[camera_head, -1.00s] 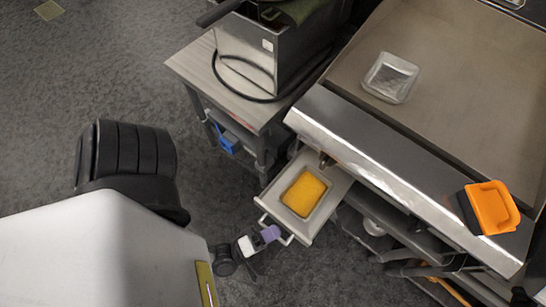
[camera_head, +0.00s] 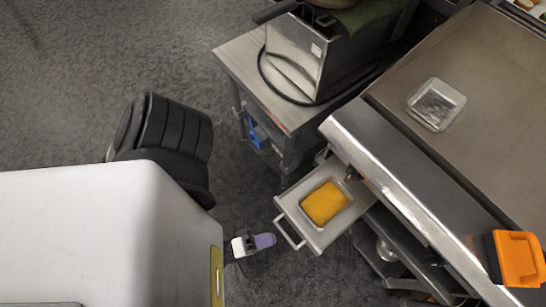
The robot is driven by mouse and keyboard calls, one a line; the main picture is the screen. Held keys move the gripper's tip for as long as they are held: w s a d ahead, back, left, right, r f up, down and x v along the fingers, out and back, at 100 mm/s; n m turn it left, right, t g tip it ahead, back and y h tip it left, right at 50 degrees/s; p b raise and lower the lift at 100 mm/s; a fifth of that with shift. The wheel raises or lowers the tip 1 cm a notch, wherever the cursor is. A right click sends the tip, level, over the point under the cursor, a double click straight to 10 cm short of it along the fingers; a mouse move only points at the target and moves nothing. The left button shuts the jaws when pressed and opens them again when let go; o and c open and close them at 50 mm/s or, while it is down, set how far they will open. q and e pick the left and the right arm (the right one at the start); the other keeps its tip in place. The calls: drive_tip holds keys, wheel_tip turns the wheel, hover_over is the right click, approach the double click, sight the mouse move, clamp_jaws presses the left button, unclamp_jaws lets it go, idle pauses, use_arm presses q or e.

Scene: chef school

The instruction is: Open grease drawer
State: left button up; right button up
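The grease drawer (camera_head: 334,227) is pulled out from under the front of the griddle (camera_head: 425,195). It holds a yellow-orange block of grease (camera_head: 325,203). Its bar handle (camera_head: 289,235) is on the drawer's front, facing lower left. My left gripper (camera_head: 265,241), white with purple fingers, is just left of the handle, with a small gap between them in the picture. The fingers show from above as one shape, so their opening cannot be made out. My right gripper is not in view.
A steel side table (camera_head: 238,57) carrying a fryer-like box (camera_head: 292,55) and a black cable stands left of the griddle. A clear tray (camera_head: 436,104) and an orange-handled tool (camera_head: 518,258) rest on the griddle.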

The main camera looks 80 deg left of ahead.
use_arm(q)
drive_tip(key=v, duration=0.8)
drive_tip(key=shift+p, duration=0.3)
idle(0.3)
